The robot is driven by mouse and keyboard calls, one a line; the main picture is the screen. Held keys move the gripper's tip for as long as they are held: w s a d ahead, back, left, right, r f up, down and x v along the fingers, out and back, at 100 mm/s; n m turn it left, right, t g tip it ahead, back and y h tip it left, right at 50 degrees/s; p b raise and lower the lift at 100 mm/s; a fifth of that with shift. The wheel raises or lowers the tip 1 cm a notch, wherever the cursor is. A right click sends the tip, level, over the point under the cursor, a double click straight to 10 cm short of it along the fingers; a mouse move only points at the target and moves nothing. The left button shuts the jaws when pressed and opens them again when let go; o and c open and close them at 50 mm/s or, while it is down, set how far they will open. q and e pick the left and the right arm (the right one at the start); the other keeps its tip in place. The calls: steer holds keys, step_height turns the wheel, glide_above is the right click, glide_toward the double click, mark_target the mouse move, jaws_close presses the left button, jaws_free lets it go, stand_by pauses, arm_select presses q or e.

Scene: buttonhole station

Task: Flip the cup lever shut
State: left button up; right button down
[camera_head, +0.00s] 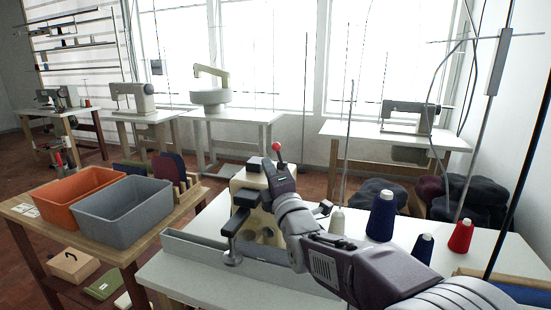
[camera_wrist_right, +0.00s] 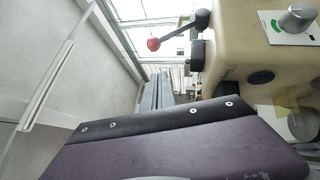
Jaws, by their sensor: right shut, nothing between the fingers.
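The cream buttonhole machine (camera_head: 239,183) stands on the white table. A lever with a red ball (camera_head: 276,146) rises above its top; its lower part is hidden behind my right gripper (camera_head: 269,166). In the right wrist view the lever's dark arm (camera_wrist_right: 178,32) runs from a black hub on the machine body (camera_wrist_right: 232,70) to the red ball (camera_wrist_right: 153,44). My right gripper is shut and empty, close in front of the machine and just below the ball. Its dark purple body (camera_wrist_right: 170,145) fills the lower wrist view, apart from the ball there. My left gripper is not in view.
Thread cones (camera_head: 381,216) stand on the white table right of my right arm. Orange (camera_head: 70,198) and grey (camera_head: 122,220) bins sit on a side table at the left.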

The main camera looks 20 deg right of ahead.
steer(key=shift+w+d+r, duration=0.35)
steer(key=shift+w+d, duration=0.35)
steer(key=shift+w, duration=0.2)
steer(key=shift+w+d+r, duration=0.3)
steer(key=shift+w+d, duration=0.35)
steer(key=shift+w, duration=0.2)
steer(key=shift+r+p, duration=0.2)
steer(key=shift+p, duration=0.15)
steer(key=w+d+r+m+g+p, duration=0.5)
steer(key=w+g+p, duration=0.2)
steer(key=p, duration=2.5)
steer(key=shift+w, duration=0.25)
steer(key=shift+r, duration=0.2)
